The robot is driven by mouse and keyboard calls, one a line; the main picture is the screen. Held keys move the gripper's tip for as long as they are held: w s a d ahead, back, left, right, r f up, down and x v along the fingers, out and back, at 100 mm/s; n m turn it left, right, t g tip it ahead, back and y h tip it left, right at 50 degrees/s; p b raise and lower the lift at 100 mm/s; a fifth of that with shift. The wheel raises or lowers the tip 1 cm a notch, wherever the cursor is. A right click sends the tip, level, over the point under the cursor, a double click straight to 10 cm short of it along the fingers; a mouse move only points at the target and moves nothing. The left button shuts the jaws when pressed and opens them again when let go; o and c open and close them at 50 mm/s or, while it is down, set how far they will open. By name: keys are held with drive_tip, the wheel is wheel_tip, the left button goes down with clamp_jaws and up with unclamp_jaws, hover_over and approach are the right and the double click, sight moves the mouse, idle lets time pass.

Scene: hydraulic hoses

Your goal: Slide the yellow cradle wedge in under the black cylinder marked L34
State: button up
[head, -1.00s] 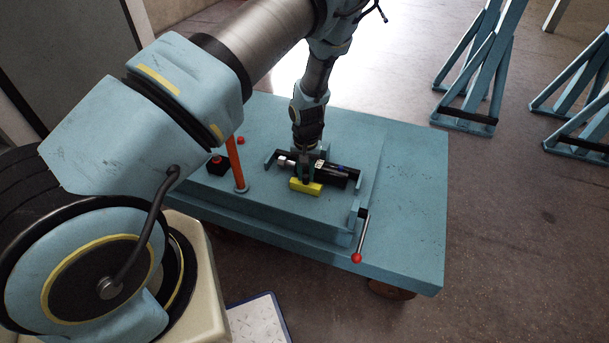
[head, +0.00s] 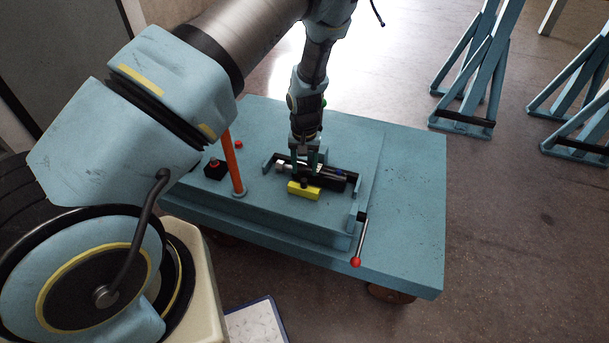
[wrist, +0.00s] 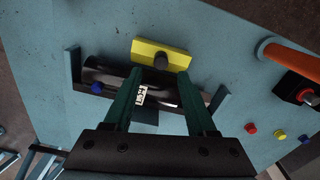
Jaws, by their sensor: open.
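The yellow cradle wedge (head: 303,191) lies on the blue bench top, along the near side of the black cylinder (head: 335,181). A dark knob stands on the wedge. In the wrist view the wedge (wrist: 148,54) is beyond the fingertips, and the cylinder (wrist: 104,76) lies crosswise behind them, its white label seeming to read L34. My gripper (head: 307,172) is above the cylinder, close to the wedge. In the wrist view my gripper (wrist: 160,76) is open, with the knob near the gap between its fingertips. The fingers hide parts of the cylinder; I cannot see beneath it.
Blue end brackets (wrist: 219,98) stand at the cylinder's ends. An orange post (head: 234,165) and a black box with a red button (head: 214,168) stand to the left. A red-knobbed lever (head: 361,240) is at the right. The bench's right side is clear.

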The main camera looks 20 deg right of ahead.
sight(303, 179)
wheel_tip(303, 179, up, 7)
idle(0.3)
drive_tip(key=shift+f, duration=0.1)
drive_tip(key=w+a+r+n+h+p, duration=0.1)
drive_tip(key=w+a+r+n+p, duration=0.15)
drive_tip(key=a+r, duration=1.2)
drive_tip(key=s+a+r+n, duration=0.1)
drive_tip(key=s+a+r, duration=0.3)
drive_tip(key=a, duration=0.5)
drive_tip(key=s+a+r+n+t, duration=0.1)
drive_tip(key=s+a+r, duration=0.3)
drive_tip(key=a+r, duration=0.2)
drive_tip(key=a, duration=0.2)
drive_tip(key=shift+s+a+r+n+t+y+p, duration=0.3)
drive_tip(key=shift+a+n+y+p, duration=0.05)
drive_tip(key=shift+y, duration=0.05)
drive_tip(key=shift+c, duration=0.4)
